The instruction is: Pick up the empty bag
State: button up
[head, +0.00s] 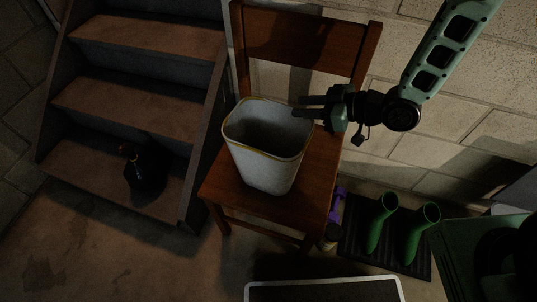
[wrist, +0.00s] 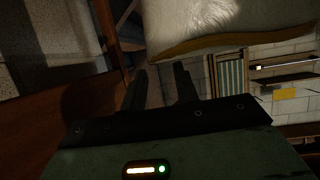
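The empty bag (head: 268,155) looks like a white, open-topped container with a yellowish rim, standing upright on the seat of a wooden chair. No contents can be made out in its dark inside. My gripper (head: 300,107) is at the bag's back right rim, level or slightly above it, with its fingers pointing left. In the wrist view, my gripper (wrist: 160,76) has its two dark fingers apart with nothing between them. The bag's pale side and tan rim (wrist: 235,42) show beyond the fingertips, at the top. I cannot tell whether a finger touches the bag.
The wooden chair (head: 222,190) has its backrest (head: 300,40) behind the bag, close to my gripper. Wooden steps (head: 130,105) stand at left with a dark jug (head: 145,172) on the lowest. Green boots (head: 382,222) stand on a black mat at right. A block wall is behind.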

jog(key=x, duration=0.5)
jog(key=shift+w+d, duration=0.1)
jog(key=shift+w, duration=0.15)
grip_shut()
